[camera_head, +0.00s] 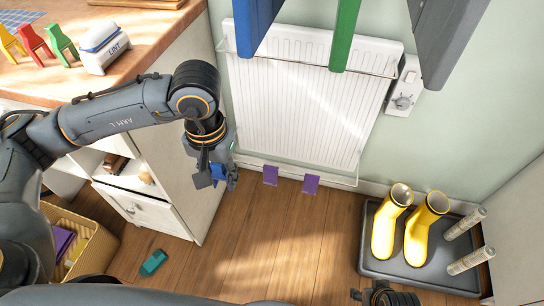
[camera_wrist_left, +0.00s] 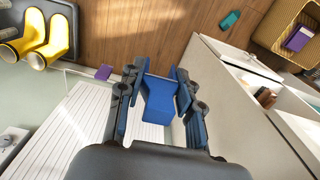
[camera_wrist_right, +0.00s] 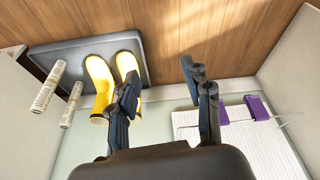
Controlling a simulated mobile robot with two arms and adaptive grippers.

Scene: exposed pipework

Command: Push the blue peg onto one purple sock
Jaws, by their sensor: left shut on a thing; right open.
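My left gripper (camera_head: 216,172) is shut on the blue peg (camera_wrist_left: 161,100), which shows between its fingers in the left wrist view. In the head view the blue peg (camera_head: 218,171) is mostly hidden by the fingers. Two purple socks hang at the radiator's lower rail: the left one (camera_head: 270,175) and the right one (camera_head: 311,184). The left gripper is to the left of both and apart from them. One purple sock (camera_wrist_left: 104,72) shows beyond the gripper in the left wrist view. My right gripper (camera_wrist_right: 160,76) is open and empty, at the bottom of the head view.
Yellow (camera_head: 10,42), red (camera_head: 34,42) and green (camera_head: 62,43) pegs stand on the counter beside a lint box (camera_head: 105,48). Yellow boots (camera_head: 418,235) stand on a grey tray (camera_head: 375,262). Floor before the radiator (camera_head: 310,100) is clear.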

